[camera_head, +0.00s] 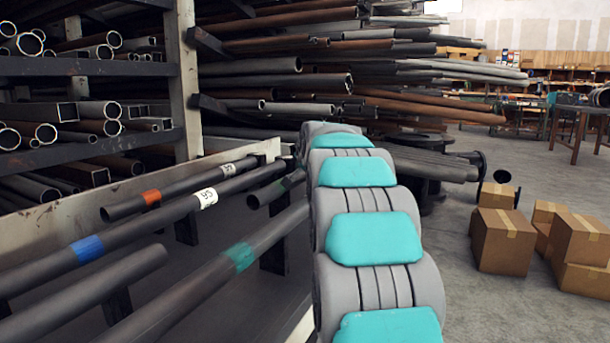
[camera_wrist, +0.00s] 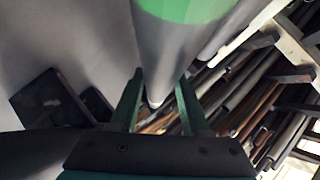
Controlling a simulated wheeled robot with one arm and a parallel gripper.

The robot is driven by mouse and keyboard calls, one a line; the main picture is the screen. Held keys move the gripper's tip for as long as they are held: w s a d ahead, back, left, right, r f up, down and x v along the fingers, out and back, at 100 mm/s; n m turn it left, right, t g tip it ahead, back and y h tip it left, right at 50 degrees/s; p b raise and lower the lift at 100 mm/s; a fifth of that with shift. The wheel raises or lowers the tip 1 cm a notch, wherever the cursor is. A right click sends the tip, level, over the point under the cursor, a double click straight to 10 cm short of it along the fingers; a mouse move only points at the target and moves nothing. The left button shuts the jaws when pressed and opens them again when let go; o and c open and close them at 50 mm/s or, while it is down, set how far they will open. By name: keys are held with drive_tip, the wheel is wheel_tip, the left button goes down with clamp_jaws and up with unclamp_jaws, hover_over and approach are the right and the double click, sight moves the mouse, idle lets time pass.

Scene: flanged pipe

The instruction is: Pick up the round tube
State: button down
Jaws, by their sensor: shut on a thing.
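The round tube (camera_head: 190,293) is dark grey with a green band and runs from the bottom of the head view up and right towards my arm. It also shows in the wrist view (camera_wrist: 176,50), with its bright green band at the top of the picture. My gripper (camera_wrist: 160,82) is shut on the tube, one green finger on each side of it. In the head view my arm's grey and teal links hide the gripper and the tube's far end.
Other tubes lie beside it, one with a blue band (camera_head: 87,249) and one with an orange band (camera_head: 152,198). A rack of pipes (camera_head: 85,70) stands behind at left. Cardboard boxes (camera_head: 503,240) sit on the floor at right, with open floor around them.

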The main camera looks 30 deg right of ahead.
wheel_tip(320, 180, up, 9)
drive_tip(key=shift+r+p, duration=0.15)
drive_tip(key=shift+p, duration=0.15)
drive_tip(key=shift+r, duration=0.45)
idle(0.4)
